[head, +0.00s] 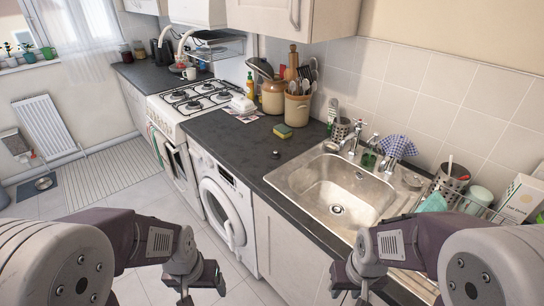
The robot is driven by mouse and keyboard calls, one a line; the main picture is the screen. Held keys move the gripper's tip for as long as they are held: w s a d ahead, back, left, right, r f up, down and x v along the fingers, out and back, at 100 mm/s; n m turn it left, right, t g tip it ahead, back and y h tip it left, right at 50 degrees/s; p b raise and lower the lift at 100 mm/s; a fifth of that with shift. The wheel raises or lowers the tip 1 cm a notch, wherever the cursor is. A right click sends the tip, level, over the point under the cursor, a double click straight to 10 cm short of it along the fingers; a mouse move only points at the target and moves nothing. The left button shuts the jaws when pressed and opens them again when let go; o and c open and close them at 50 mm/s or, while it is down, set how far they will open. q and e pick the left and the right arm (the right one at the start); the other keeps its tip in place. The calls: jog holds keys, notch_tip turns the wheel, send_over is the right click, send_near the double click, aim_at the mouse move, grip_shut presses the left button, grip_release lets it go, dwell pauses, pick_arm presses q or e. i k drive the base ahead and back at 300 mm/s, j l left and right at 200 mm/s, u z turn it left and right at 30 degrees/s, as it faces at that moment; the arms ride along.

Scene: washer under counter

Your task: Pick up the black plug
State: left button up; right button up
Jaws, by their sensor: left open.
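A small dark round object that looks like the black plug (275,154) lies on the dark grey counter (240,146), just left of the metal sink (334,192). My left gripper (206,287) is low in front of the washing machine, open, well below and left of the plug and apart from it. My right gripper (352,287) is at the bottom edge, in front of the counter below the sink, and partly cut off. Its jaws are not clear. Neither gripper touches the plug.
A green and yellow sponge (283,131) lies behind the plug. Utensil pots (297,108) stand by the wall. The tap (352,143) and bottles stand behind the sink. A dish rack (480,208) is at right. The washing machine (223,205) is under the counter. Counter around the plug is clear.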

aim_at(274, 155)
jog(key=i+j+u, duration=0.2)
jog(key=i+u, duration=0.7)
jog(key=i, duration=0.25)
